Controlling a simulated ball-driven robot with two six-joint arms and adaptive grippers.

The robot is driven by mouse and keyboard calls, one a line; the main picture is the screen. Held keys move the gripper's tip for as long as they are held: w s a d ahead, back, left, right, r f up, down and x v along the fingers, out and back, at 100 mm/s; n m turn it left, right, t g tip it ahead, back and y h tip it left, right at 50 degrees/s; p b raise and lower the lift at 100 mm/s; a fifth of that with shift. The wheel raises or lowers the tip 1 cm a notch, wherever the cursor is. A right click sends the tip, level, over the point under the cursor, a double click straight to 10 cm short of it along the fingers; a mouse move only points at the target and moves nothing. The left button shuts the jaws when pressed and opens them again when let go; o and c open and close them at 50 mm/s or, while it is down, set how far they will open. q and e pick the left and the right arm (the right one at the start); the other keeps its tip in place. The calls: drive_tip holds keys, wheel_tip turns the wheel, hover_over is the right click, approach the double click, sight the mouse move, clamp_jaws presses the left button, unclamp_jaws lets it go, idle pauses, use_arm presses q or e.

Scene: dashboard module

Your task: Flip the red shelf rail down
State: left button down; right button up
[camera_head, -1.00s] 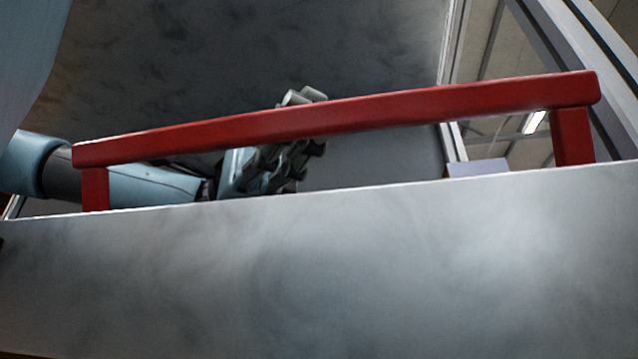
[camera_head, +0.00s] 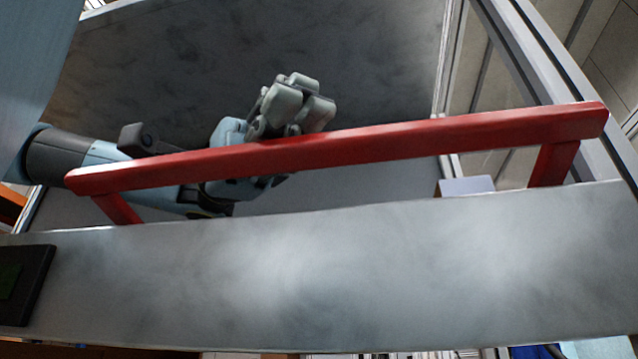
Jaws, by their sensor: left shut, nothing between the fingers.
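The red shelf rail (camera_head: 400,140) stands raised above the grey panel's top edge, its long bar crossing most of the view. Its two legs meet the panel edge at left and right, and they slant. My left gripper (camera_head: 300,100) is behind the bar, with its fingers rising above it. The fingers are shut and empty. The bar hides part of the gripper and wrist. I cannot tell whether the gripper touches the bar. My right gripper is not in view.
The broad grey panel (camera_head: 350,265) fills the foreground below the rail. A dark box (camera_head: 22,285) is on its left end. A dark grey wall (camera_head: 370,60) is behind. A pale block (camera_head: 466,186) shows behind the panel near the right leg.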

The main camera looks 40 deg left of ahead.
use_arm(q)
drive_tip(key=shift+s+d+f+m+y, duration=0.15)
drive_tip(key=shift+s+f+m+y, duration=0.15)
drive_tip(key=shift+f+m+y, duration=0.1)
drive_tip(key=shift+s+d+f+m+t+y, duration=0.2)
drive_tip(key=shift+f+m+t+y, duration=0.1)
drive_tip(key=shift+t, duration=0.1)
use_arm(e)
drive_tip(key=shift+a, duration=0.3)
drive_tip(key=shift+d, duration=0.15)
